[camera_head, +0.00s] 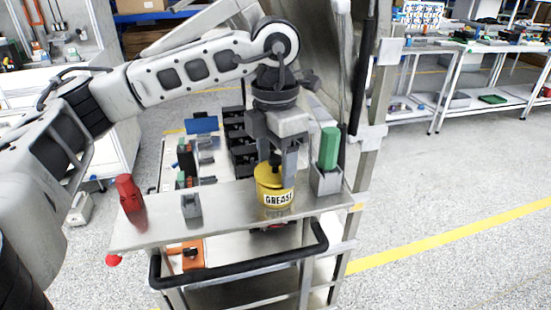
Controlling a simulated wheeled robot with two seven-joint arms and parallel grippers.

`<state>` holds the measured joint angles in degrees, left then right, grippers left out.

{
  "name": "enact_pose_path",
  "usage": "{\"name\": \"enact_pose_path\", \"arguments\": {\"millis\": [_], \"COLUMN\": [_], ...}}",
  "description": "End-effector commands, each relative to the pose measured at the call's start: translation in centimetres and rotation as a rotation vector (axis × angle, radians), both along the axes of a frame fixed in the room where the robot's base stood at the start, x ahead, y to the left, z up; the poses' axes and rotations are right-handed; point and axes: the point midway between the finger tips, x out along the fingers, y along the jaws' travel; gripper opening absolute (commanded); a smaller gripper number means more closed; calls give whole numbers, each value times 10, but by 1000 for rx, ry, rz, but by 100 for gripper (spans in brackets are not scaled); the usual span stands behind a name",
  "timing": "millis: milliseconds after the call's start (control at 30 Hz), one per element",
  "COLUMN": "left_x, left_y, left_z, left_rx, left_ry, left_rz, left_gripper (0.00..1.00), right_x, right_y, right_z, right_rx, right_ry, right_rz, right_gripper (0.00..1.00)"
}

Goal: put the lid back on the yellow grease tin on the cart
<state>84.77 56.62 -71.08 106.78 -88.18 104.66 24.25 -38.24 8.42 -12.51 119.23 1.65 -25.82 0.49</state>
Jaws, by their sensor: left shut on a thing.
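The yellow grease tin (273,196) stands upright on the steel cart top (228,208), its white "GREASE" label facing me. My left gripper (275,168) comes down from above and is shut on the lid (269,172) by its dark knob, between the fingers. The lid is right at the tin's top; I cannot tell whether it is fully seated, as the fingers hide part of it. My right gripper is not in view.
On the cart, a green cylinder (329,148) stands in a grey holder (326,182) close to the tin's right. A grey block (191,205) and a red tool (129,193) stand to the left. Black bins (240,150) are behind. A black handle rail (240,266) runs along the front.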

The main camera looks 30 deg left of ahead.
Motion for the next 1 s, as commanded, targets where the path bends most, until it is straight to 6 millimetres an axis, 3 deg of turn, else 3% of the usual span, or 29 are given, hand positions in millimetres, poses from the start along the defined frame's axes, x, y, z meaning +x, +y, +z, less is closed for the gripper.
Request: {"name": "enact_pose_path", "arguments": {"millis": [367,400,467,667,700,1000], "left_x": [0,0,0,0,0,0], "left_y": [0,0,0,0,0,0], "left_z": [0,0,0,0,0,1], "left_rx": [0,0,0,0,0,0], "left_ry": [0,0,-1,-1,0,-1], "left_rz": [0,0,0,0,0,0], "left_gripper": [43,76,90,90,100,100], "right_x": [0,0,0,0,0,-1], "right_y": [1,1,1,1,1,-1], "right_z": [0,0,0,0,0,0], "right_rx": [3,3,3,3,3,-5], "right_ry": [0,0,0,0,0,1], "right_rz": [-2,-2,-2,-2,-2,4], "right_gripper": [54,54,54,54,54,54]}}
